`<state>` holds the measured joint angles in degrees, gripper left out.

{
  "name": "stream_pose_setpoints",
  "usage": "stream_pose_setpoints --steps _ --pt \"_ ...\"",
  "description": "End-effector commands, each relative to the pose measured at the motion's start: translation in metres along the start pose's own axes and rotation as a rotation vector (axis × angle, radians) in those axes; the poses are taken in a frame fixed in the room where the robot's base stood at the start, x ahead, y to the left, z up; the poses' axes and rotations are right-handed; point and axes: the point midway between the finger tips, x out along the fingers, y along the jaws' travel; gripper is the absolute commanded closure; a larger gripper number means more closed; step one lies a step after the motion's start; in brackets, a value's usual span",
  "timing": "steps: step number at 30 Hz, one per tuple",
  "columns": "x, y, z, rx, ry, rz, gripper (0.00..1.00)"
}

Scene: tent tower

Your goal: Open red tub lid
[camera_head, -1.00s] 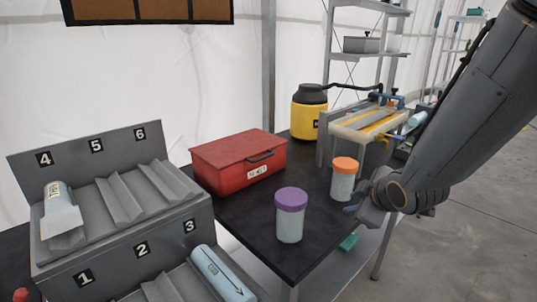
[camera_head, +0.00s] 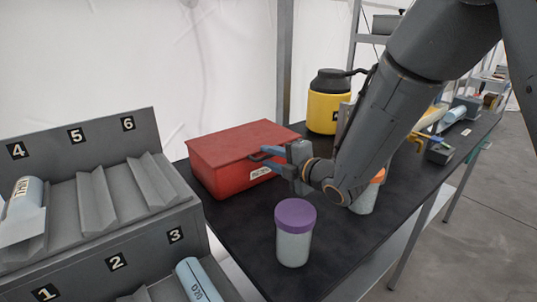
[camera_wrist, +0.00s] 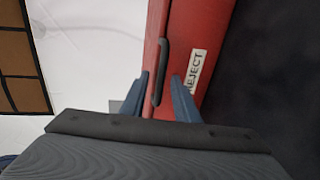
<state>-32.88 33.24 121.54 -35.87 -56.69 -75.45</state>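The red tub (camera_head: 228,164) stands on the black table with its lid (camera_head: 240,142) shut. Its dark handle (camera_wrist: 161,72) is on the front, beside a white label (camera_wrist: 194,70) reading REJECT. My gripper (camera_head: 267,154) is at the front of the tub, its blue fingers pointing at the handle. In the wrist view, my gripper (camera_wrist: 162,95) is open, with one finger on each side of the handle's lower end. I cannot tell whether either finger touches the handle or the tub.
A purple-lidded jar (camera_head: 294,232) stands in front of the tub, and an orange-lidded jar (camera_head: 368,196) is partly behind my arm. A yellow container (camera_head: 324,108) stands behind. A grey numbered rack (camera_head: 90,190) holding cylinders is at the left.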

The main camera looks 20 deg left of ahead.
Motion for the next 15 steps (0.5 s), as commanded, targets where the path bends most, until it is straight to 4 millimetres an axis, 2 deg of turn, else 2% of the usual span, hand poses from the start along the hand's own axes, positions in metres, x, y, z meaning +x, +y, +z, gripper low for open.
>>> stream_pose_setpoints --steps 4,13,15 --pt "0.0108 -0.0001 0.0010 0.002 -0.002 0.000 0.72" --pt "0.0130 -0.0003 0.0029 0.002 -0.005 0.000 0.72" --pt "0.0129 -0.0003 0.0030 0.002 -0.005 0.000 0.82"
